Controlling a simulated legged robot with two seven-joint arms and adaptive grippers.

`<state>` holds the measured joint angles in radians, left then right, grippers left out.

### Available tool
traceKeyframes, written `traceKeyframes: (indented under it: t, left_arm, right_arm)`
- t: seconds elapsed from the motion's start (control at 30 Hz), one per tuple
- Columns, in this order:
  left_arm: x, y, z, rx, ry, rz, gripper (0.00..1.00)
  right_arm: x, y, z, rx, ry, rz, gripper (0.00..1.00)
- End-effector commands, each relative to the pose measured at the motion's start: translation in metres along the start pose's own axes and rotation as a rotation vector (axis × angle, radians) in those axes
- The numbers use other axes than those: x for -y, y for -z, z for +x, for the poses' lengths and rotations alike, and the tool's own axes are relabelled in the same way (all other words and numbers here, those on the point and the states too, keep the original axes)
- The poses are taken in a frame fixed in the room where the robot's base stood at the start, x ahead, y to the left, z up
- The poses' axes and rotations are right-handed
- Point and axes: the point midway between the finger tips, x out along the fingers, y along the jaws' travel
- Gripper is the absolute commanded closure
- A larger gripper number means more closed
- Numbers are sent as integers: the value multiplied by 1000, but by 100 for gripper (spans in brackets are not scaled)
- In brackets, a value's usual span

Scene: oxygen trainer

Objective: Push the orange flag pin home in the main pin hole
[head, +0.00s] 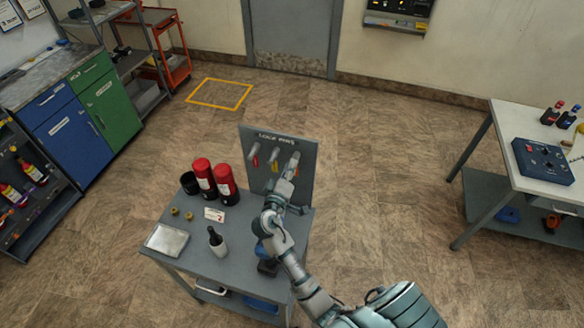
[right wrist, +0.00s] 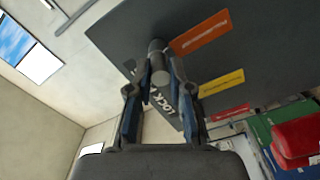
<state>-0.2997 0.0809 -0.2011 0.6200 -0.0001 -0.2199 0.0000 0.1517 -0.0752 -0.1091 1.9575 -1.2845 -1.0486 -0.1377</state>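The orange flag pin (right wrist: 159,66) is a grey round pin with an orange flag (right wrist: 200,33), at the dark lock-pin board (right wrist: 245,60). My right gripper (right wrist: 160,74) has a finger on each side of the pin, close against it, and looks shut on it. In the head view, the right gripper (head: 292,163) is at the right part of the upright board (head: 247,138) and mostly hides this pin. The main pin hole and the pin's depth cannot be made out. My left gripper is not in view.
Pins with a yellow flag (head: 274,168) and a red flag (head: 255,160) stand left of my gripper. Red-topped cylinders (head: 203,174), a dark bottle (head: 216,240) and a silver box (head: 166,240) are on the grey table (head: 190,262). A white table (head: 530,180) stands right.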

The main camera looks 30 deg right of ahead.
Motion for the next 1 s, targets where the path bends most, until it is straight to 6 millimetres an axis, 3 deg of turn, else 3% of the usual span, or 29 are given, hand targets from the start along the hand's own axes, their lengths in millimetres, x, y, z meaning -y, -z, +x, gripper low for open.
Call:
traceKeyframes:
  t: [0.37, 1.0]
  left_arm:
    - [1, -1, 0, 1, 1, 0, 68]
    - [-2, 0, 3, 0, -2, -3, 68]
  right_arm:
    - [1, -2, 0, 4, 1, 0, 100]
    - [3, -3, -31, 6, 5, -3, 100]
